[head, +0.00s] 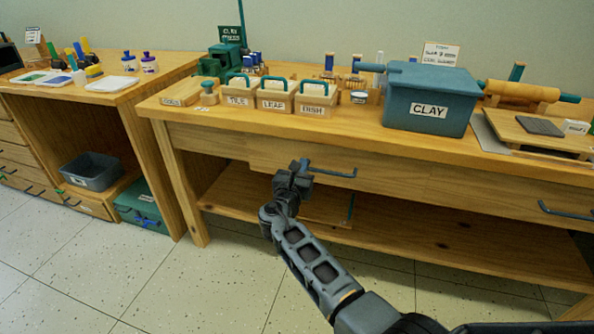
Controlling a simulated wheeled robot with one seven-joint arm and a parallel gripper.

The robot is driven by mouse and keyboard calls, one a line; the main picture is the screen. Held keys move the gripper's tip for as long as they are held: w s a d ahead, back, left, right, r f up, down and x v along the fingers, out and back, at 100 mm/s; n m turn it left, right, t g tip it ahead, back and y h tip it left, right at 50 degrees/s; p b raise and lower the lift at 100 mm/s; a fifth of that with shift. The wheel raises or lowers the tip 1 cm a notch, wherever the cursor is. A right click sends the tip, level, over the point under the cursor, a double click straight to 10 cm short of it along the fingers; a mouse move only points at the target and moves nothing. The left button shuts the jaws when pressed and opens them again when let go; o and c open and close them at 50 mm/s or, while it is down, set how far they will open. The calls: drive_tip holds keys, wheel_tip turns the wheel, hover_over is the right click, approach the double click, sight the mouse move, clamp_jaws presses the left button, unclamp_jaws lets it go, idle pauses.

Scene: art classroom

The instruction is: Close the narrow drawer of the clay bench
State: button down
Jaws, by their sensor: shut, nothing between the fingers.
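The clay bench (190,108) is a long wooden table with drawer fronts under its top and a low shelf. A wooden drawer front (390,181) with a dark blue bar handle (335,172) is behind my gripper, and its left end stands a little proud of the apron. I cannot tell exactly how far it is out, or where its right edge lies. My gripper (298,165) is shut and empty, in front of this drawer near the left end of the handle. It hides part of the front, and I cannot tell if it touches.
A second blue handle (565,212) is at the bench's right. A teal CLAY box (430,98), small labelled bins (273,96) and a rolling pin (520,91) stand on top. Another wooden bench (100,90) is at left, with a grey bin (90,171) below. The floor in front is clear.

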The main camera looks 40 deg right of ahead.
drive_tip(key=p+v, duration=0.1)
drive_tip(key=v, duration=0.9)
drive_tip(key=s+a+f+m+y+p, duration=0.25)
drive_tip(key=s+f+y, duration=0.2)
drive_tip(key=s, duration=0.55)
drive_tip(key=s+a+f+m+y+p, duration=0.2)
drive_tip(key=s+a+f+m+y, duration=0.3)
drive_tip(key=s, duration=0.6)
drive_tip(key=s+a+r+m+t+y+p, duration=0.1)
drive_tip(key=s+a+r+m, duration=0.1)
drive_tip(key=s, duration=0.4)
drive_tip(key=s+a+r+m+y+p, duration=0.1)
drive_tip(key=s+r+m+y, duration=0.15)
drive_tip(key=s, duration=0.45)
drive_tip(key=s+a+r+m+t+p, duration=0.1)
drive_tip(key=s+r+m, duration=0.5)
drive_tip(key=r, duration=0.6)
drive_tip(key=s+a+r+m+t+y+p, duration=0.1)
drive_tip(key=s+r+m+t+p, duration=0.1)
drive_tip(key=s+r+m, duration=0.5)
wheel_tip(320, 180, up, 6)
drive_tip(key=shift+s+a+f+y+p, duration=0.1)
drive_tip(key=shift+s+a+y+p, duration=0.2)
drive_tip(key=shift+p, duration=0.1)
